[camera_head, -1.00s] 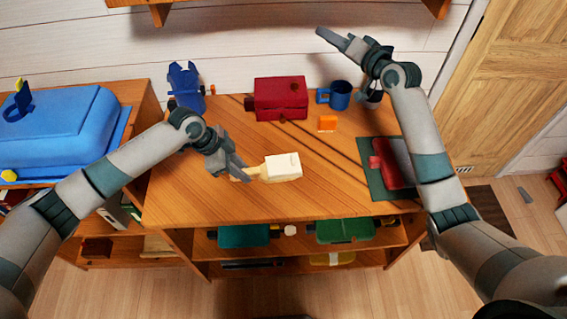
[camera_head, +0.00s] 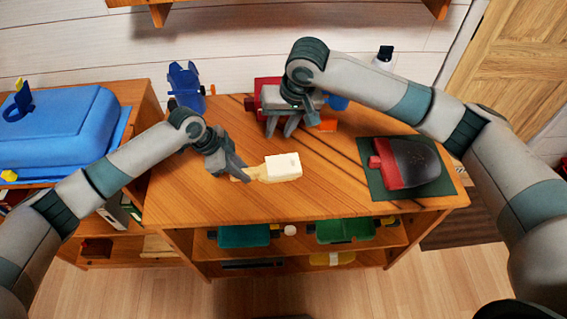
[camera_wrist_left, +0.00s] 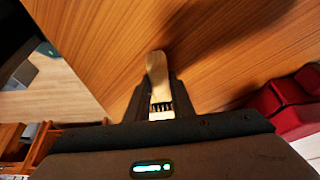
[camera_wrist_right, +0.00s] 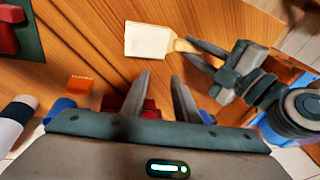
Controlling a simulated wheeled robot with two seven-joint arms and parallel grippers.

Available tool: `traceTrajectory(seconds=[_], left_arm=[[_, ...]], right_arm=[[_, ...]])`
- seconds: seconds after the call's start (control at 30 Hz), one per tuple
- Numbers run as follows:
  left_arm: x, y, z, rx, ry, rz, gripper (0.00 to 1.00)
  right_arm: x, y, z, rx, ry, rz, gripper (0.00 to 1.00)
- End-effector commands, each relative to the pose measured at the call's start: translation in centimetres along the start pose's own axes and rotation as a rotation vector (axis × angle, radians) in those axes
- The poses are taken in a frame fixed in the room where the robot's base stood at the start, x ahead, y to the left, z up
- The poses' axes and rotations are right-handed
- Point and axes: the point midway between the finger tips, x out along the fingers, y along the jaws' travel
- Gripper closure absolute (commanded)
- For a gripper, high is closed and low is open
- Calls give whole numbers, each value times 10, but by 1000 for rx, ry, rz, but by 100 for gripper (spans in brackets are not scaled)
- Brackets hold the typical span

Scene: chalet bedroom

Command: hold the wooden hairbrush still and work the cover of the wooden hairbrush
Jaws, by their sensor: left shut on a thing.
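The wooden hairbrush (camera_head: 246,174) lies on the wooden table, its handle toward the left. It also shows in the left wrist view (camera_wrist_left: 157,72), with dark bristles between my fingers. A cream cover (camera_head: 283,167) sits over its right end; the right wrist view shows this cover (camera_wrist_right: 148,41) too. My left gripper (camera_head: 241,177) is shut on the hairbrush near the handle. My right gripper (camera_head: 281,130) is open and empty above the back of the table, behind the hairbrush and apart from it. Its two fingers (camera_wrist_right: 160,95) stand apart in the right wrist view.
A red box (camera_head: 262,88) and a blue mug (camera_head: 338,102) stand at the back, partly behind my right arm. An orange block (camera_head: 328,124) lies near them. A red and dark dustpan-like thing (camera_head: 412,163) lies on a green mat (camera_head: 377,188) at right. The table front is clear.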

Motion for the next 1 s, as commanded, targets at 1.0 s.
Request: traceTrajectory(seconds=[1.0], left_arm=[[0, 0, 0, 0, 0, 0, 98]], right_arm=[[14, 39, 28, 14, -70, 196, 72]])
